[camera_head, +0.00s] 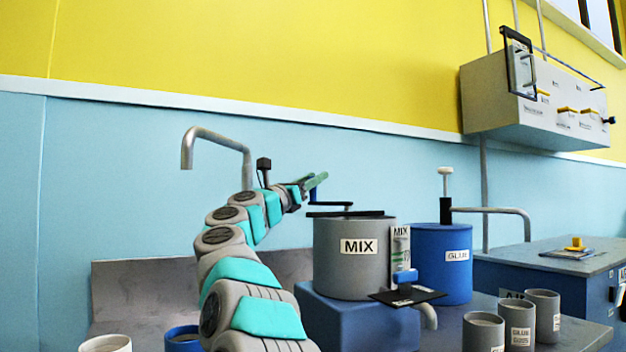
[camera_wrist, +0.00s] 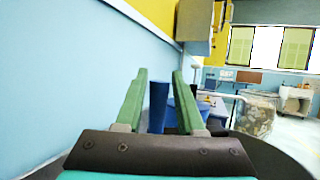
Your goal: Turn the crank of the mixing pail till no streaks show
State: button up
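The grey mixing pail (camera_head: 350,283) labelled MIX stands on a blue block. Its dark crank arm (camera_head: 345,205) runs above the rim towards my gripper, with a blue upright handle (camera_head: 313,195) at its end. In the wrist view the blue handle (camera_wrist: 158,108) stands between the green fingers, with a gap visible on both sides. My gripper (camera_head: 318,180) is open at the handle; its fingers also show in the wrist view (camera_wrist: 160,75). A narrow pale panel (camera_head: 401,250) with a MIX label and green-grey marks is at the pail's right side. The pail's inside is hidden.
A blue GLUE container (camera_head: 441,280) with a pump stands right of the pail. A small black plate (camera_head: 408,296) and several grey cups (camera_head: 521,325) are in front. A bent pipe (camera_head: 215,135) rises behind my arm. A grey wall box (camera_head: 530,100) hangs upper right.

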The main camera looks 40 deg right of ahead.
grip_shut()
dwell(1.1)
